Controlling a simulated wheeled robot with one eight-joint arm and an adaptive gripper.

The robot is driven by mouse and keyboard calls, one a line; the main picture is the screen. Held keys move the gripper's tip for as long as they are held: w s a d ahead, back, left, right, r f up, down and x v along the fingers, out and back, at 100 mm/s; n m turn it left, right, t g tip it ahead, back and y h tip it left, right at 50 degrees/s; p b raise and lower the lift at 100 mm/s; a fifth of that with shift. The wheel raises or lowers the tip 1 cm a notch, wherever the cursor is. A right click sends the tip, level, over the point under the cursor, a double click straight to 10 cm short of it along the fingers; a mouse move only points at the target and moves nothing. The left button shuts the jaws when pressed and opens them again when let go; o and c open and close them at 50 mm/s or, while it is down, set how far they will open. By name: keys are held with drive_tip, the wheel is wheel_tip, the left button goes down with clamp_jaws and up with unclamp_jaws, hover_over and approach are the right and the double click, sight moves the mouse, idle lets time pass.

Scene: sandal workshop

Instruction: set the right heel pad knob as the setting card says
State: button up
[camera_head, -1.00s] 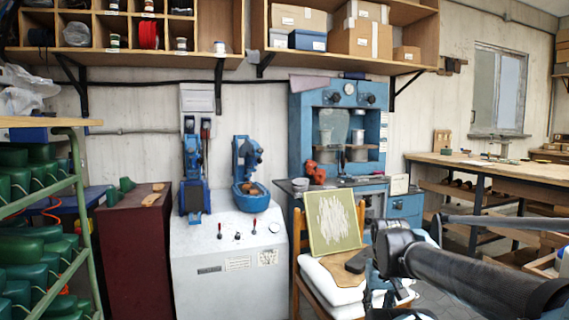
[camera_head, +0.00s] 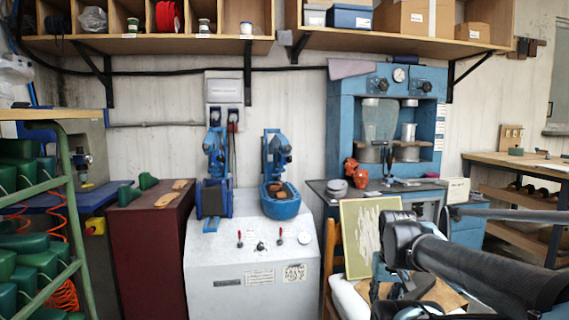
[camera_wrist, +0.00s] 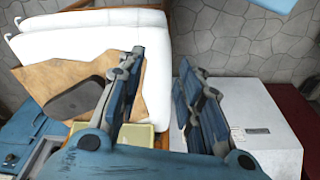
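The blue press (camera_head: 345,120) stands against the wall, right of centre in the head view. Its top panel has a left black knob (camera_head: 381,84), a right black knob (camera_head: 426,87) and a round gauge (camera_head: 399,73) between them. The knobs' settings are too small to read. A white card (camera_head: 456,190) stands on the bench at the press's right; its writing is not legible. My gripper (camera_wrist: 160,68) is open and empty in the wrist view, pointing down over the chair area. It is well apart from the knobs.
A white machine (camera_head: 252,262) with small levers stands in front, left of the press. A chair holds white cushions (camera_wrist: 90,35), a brown piece and a framed board (camera_head: 360,238) before the press. A dark red cabinet (camera_head: 150,250) and green rack (camera_head: 75,210) are left. A shelf (camera_head: 350,37) overhangs the press.

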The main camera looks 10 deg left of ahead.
drive_tip(key=shift+o, duration=0.3)
drive_tip(key=shift+w+a, duration=0.1)
drive_tip(key=shift+a, duration=0.05)
drive_tip(key=o, duration=0.3)
drive_tip(key=shift+s+r, duration=0.15)
drive_tip(key=shift+s, duration=0.05)
drive_tip(key=shift+o, duration=0.2)
drive_tip(key=w+a+r+n+y, duration=0.25)
drive_tip(key=w+a+r, duration=0.3)
drive_tip(key=w, duration=0.35)
drive_tip(key=w+a+r+n+t+y, duration=0.1)
drive_tip(key=w+a+r+n+y, duration=0.2)
drive_tip(key=w+r, duration=0.5)
drive_tip(key=w+a+r+n+y, duration=0.25)
drive_tip(key=w+a+r, duration=0.35)
drive_tip(key=w, duration=0.5)
drive_tip(key=n+t+y, duration=0.4)
drive_tip(key=n+y, duration=0.1)
drive_tip(key=y, duration=0.4)
approach(291, 160)
drive_tip(key=x, duration=1)
drive_tip(key=shift+w+a, duration=0.15)
drive_tip(key=shift+a, duration=0.2)
drive_tip(key=c, duration=1.1)
